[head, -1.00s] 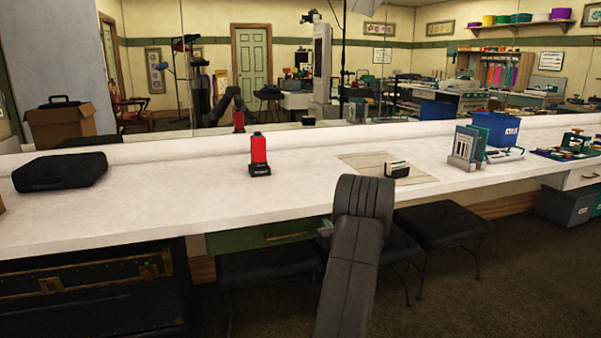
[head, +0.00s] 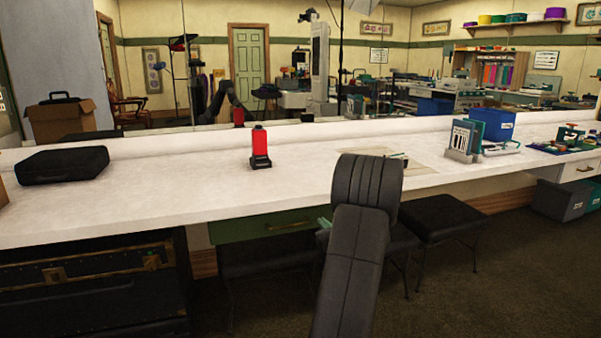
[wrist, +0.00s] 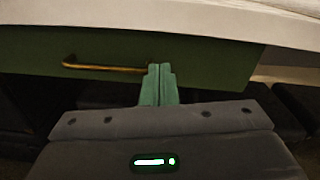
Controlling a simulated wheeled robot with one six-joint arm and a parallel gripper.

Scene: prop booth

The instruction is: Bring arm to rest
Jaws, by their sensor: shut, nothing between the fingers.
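My gripper (wrist: 160,70) shows in the wrist view as two teal fingers pressed together, with nothing between them.
The white counter (head: 190,180) runs across the view. A red lamp-like object (head: 260,147) stands on it, with a black case (head: 62,165) at left and a blue bin (head: 492,124) at right. Black stools (head: 437,217) stand under the counter. Dark floor is open at lower right.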

